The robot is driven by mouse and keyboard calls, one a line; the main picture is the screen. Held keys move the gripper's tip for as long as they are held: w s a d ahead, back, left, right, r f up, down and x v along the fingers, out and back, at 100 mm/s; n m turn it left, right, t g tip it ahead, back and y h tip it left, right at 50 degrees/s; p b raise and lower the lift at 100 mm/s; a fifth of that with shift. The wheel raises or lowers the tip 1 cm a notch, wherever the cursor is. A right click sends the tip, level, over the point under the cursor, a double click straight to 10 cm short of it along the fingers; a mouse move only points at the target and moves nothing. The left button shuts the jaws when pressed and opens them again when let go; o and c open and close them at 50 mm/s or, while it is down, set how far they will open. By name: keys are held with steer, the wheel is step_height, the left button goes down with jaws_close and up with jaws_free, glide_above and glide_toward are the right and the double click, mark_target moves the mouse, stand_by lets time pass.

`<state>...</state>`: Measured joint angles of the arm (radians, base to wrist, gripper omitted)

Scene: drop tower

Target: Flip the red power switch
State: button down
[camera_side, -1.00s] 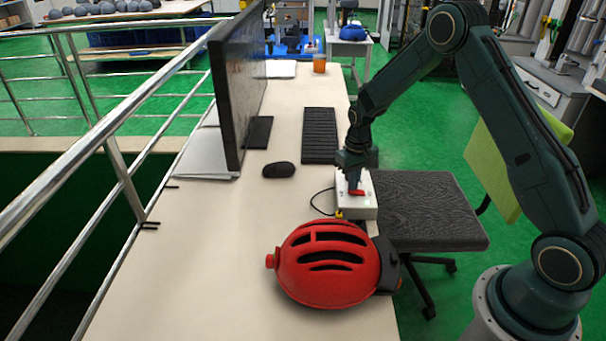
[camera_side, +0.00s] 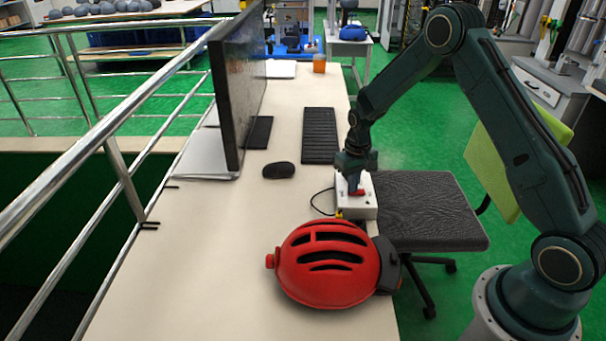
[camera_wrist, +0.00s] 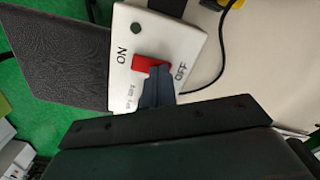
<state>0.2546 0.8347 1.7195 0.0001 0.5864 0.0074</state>
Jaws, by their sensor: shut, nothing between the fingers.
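The red power switch (camera_wrist: 149,65) sits in a white box (camera_wrist: 126,83) marked ON and OFF in the wrist view. In the side view the switch (camera_side: 356,193) and its white box (camera_side: 360,211) are at the right edge of the desk. My gripper (camera_side: 354,183) is shut and empty, pointing down just over the switch. In the wrist view its fingertips (camera_wrist: 160,72) are at the OFF-side part of the switch and hide some of it. I cannot tell whether they touch it.
A red helmet-like object (camera_side: 327,264) lies on the desk (camera_side: 200,290) in front of the box. A mouse (camera_side: 278,170), keyboard (camera_side: 319,135) and monitor (camera_side: 238,85) stand behind and left. A chair (camera_side: 425,212) is close on the right. A black cable (camera_wrist: 213,78) runs by the box.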

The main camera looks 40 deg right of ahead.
steer(key=shift+r, duration=3.45)
steer(key=shift+r, duration=0.1)
